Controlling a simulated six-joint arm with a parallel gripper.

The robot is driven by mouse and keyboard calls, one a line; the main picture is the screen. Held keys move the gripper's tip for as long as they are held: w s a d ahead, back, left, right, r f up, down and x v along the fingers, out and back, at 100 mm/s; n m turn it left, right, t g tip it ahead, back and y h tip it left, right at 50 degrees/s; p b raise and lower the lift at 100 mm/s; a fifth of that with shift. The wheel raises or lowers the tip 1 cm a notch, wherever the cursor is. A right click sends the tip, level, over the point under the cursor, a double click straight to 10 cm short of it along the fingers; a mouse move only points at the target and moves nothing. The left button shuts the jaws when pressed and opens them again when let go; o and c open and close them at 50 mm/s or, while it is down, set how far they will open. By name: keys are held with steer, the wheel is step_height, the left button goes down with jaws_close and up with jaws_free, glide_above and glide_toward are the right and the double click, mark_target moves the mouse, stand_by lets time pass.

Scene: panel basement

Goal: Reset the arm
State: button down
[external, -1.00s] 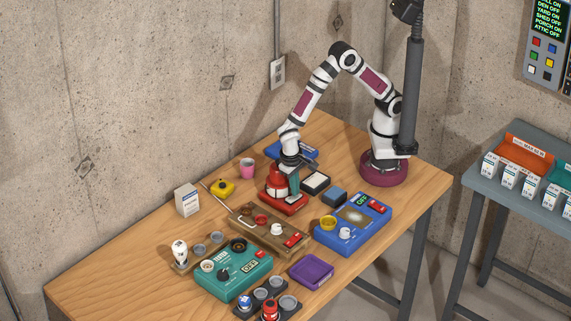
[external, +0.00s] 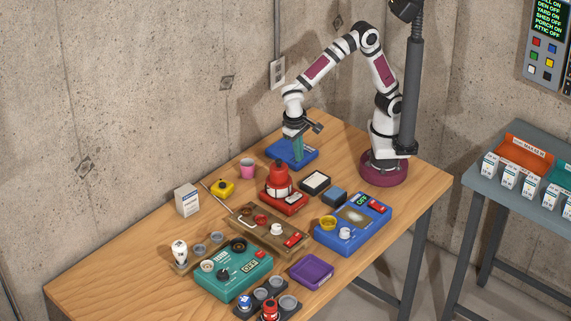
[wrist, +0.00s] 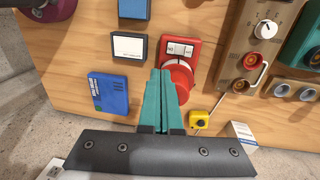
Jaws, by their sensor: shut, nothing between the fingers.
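My gripper (external: 298,158) has teal fingers pointing down, pressed together and empty. In the external view it hangs over or in front of the flat blue box (external: 281,149) at the back of the wooden table. The wrist view shows the teal fingers (wrist: 161,75) side by side, overlapping the edge of a red device (wrist: 178,78) with a round red top. In that view the blue box (wrist: 108,95) lies left of the fingers, apart from them in the picture. The red device (external: 279,183) stands clear of the fingers in the external view.
A white-topped black box (external: 315,182), a pink cup (external: 247,168) and a yellow button box (external: 222,188) stand nearby. A brown panel (external: 262,230), a blue panel (external: 375,214) and a teal panel (external: 246,283) fill the front. The left table end (external: 105,275) is bare.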

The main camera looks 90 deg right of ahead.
steer(key=shift+r, duration=0.55)
